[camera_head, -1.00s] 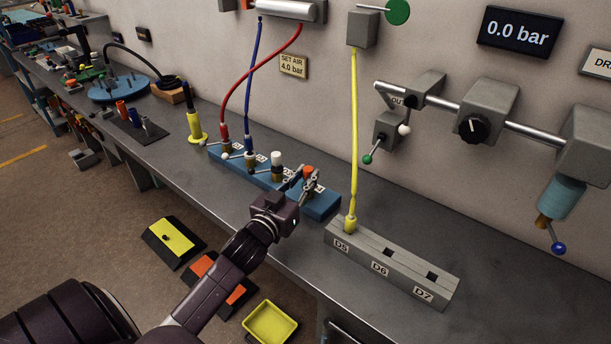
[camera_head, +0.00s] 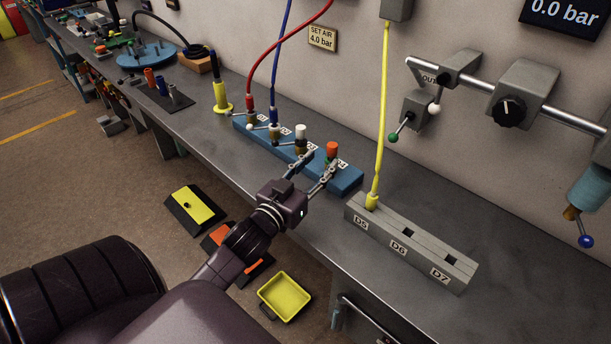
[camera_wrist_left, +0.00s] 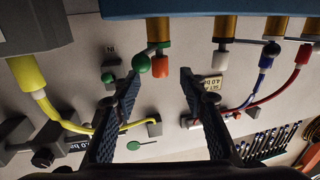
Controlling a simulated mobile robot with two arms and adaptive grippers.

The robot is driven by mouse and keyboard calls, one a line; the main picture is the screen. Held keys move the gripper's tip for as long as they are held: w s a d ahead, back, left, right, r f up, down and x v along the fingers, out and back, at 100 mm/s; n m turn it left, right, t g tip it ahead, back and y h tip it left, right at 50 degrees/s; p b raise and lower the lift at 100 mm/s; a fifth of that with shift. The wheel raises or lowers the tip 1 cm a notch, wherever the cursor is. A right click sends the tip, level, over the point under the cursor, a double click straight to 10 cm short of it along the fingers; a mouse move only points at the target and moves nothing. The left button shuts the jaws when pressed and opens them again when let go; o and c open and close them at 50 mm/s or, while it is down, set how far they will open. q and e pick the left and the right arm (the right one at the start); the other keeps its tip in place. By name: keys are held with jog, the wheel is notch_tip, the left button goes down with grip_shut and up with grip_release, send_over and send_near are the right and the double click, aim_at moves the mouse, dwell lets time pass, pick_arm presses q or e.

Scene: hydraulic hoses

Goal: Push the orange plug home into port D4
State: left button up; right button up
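The orange plug (camera_head: 332,148) stands upright at the near right end of the blue manifold block (camera_head: 345,181), at the last port. Its label is partly hidden, and I cannot tell how deep the plug sits. My left gripper (camera_head: 322,161) is open in front of it, fingertips close to the plug. In the left wrist view the orange plug (camera_wrist_left: 160,66) shows beyond the open fingers (camera_wrist_left: 158,90), under a brass fitting with a green ball lever beside it. Nothing is gripped. My right gripper is not in view.
A white plug (camera_head: 300,132) and blue and red hoses occupy the other ports on the block. A grey block (camera_head: 412,245) marked D5 to D7 holds a yellow hose (camera_head: 380,120) in D5. A yellow tray (camera_head: 285,296) is below the bench edge.

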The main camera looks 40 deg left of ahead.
pick_arm(q)
jog(key=s, duration=0.6)
jog(key=shift+s+d, duration=0.3)
jog(key=shift+d, duration=0.05)
